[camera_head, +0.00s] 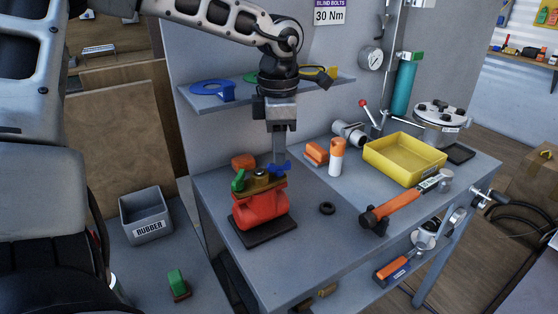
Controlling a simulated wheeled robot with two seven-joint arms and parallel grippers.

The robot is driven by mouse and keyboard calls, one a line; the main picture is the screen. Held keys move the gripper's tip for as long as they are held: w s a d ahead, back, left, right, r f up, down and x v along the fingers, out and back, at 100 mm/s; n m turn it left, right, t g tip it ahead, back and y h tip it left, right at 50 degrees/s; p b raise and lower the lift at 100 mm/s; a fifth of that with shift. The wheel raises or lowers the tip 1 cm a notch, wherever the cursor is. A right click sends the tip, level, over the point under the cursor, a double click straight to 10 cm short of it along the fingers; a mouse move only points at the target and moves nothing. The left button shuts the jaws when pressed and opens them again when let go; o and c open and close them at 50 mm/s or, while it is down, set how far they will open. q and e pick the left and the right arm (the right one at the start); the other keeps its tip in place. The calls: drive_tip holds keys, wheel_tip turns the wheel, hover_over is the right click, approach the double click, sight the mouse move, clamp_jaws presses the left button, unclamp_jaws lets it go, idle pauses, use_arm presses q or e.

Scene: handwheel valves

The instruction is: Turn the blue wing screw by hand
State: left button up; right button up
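The blue wing screw (281,168) sits on the right side of the brass-coloured top (261,183) of a red valve body (260,212). A green wing screw (238,182) is on the left side of the same top. My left gripper (279,158) points straight down, with its fingertips at the blue wing screw and overlapping its back part in the view. The fingers line up as one grey bar, so I cannot see whether there is a gap or whether they touch the screw. My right gripper is not in view.
The red body stands on a dark plate (266,234) on the grey workbench (312,256). A black ring (327,208), an orange-handled tool (390,210), an orange-and-white bottle (337,157) and a yellow tray (404,160) lie to the right. A shelf (330,84) is behind my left gripper.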

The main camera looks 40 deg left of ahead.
use_arm(q)
drive_tip(key=shift+f, duration=0.9)
drive_tip(key=shift+b, duration=0.4)
drive_tip(key=shift+w+f, duration=0.1)
clamp_jaws()
